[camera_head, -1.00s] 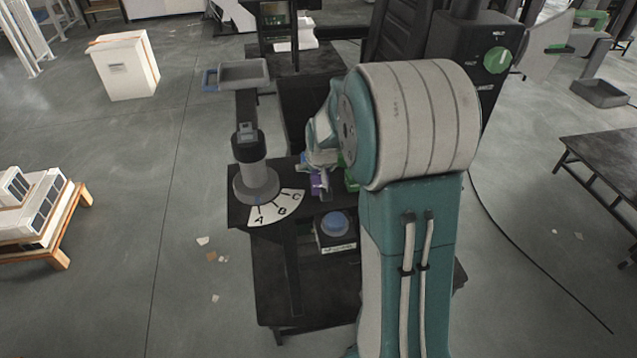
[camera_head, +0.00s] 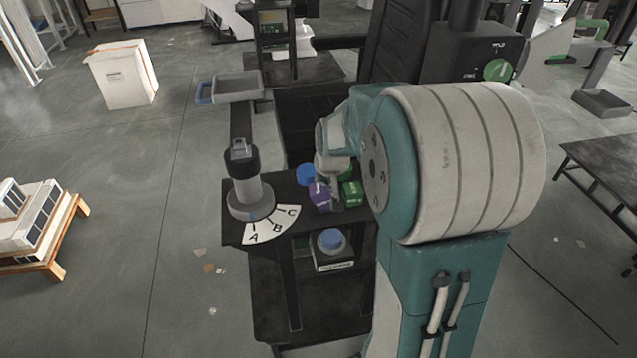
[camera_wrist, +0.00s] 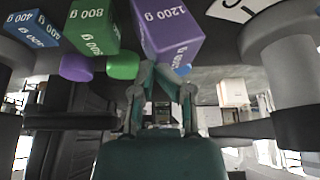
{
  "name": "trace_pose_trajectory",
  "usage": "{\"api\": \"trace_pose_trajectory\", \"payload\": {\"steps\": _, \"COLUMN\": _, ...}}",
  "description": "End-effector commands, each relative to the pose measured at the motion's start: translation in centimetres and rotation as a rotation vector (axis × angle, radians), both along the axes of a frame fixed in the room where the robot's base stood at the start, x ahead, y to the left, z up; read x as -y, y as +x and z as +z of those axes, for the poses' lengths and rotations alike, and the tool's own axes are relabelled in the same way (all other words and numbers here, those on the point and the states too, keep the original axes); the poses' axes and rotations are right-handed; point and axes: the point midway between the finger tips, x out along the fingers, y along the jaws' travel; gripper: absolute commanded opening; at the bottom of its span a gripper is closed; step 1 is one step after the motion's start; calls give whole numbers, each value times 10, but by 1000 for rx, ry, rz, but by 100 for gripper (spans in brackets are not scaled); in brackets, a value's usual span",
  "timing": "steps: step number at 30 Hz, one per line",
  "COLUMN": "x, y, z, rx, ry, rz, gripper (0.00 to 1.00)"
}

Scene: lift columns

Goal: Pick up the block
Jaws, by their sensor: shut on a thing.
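The purple 1200 g block (camera_wrist: 168,30) is large and near in the wrist view, and my gripper (camera_wrist: 160,78) is shut on its end. In the head view the purple block (camera_head: 320,195) is just below my gripper (camera_head: 331,178), partly covered by it. A green 800 g block (camera_wrist: 92,28) is beside it, also seen in the head view (camera_head: 352,193). A blue 400 g block (camera_wrist: 33,28) is farther left in the wrist view. I cannot tell whether the purple block touches the table.
A grey post on a round base (camera_head: 250,198) stands left of the blocks, beside a white dial marked A, B, C (camera_head: 270,226). A round blue piece (camera_head: 306,174) is behind the purple block. A blue-topped box (camera_head: 331,242) is on the shelf below. The black table's edge (camera_head: 232,232) is close.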

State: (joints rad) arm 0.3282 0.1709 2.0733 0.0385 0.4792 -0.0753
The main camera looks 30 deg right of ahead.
Motion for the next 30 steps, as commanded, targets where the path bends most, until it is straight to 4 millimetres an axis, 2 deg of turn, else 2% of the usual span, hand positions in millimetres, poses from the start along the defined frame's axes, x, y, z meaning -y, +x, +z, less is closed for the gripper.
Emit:
{"api": "trace_pose_trajectory", "payload": {"steps": 4, "x": -1, "y": -21, "z": 28, "rx": 6, "ry": -3, "rz": 0, "gripper": 0}}
{"api": "trace_pose_trajectory", "payload": {"steps": 12, "x": 6, "y": -70, "z": 49, "rx": 6, "ry": -1, "rz": -1, "gripper": 0}}
{"api": "trace_pose_trajectory", "payload": {"steps": 16, "x": 9, "y": -88, "z": 57, "rx": 5, "ry": 1, "rz": 0, "gripper": 0}}
{"api": "trace_pose_trajectory", "payload": {"steps": 22, "x": 8, "y": -106, "z": 61, "rx": -6, "ry": 2, "rz": 4, "gripper": 0}}
{"api": "trace_pose_trajectory", "payload": {"steps": 30, "x": 9, "y": -110, "z": 65, "rx": -1, "ry": 1, "rz": 4, "gripper": 0}}
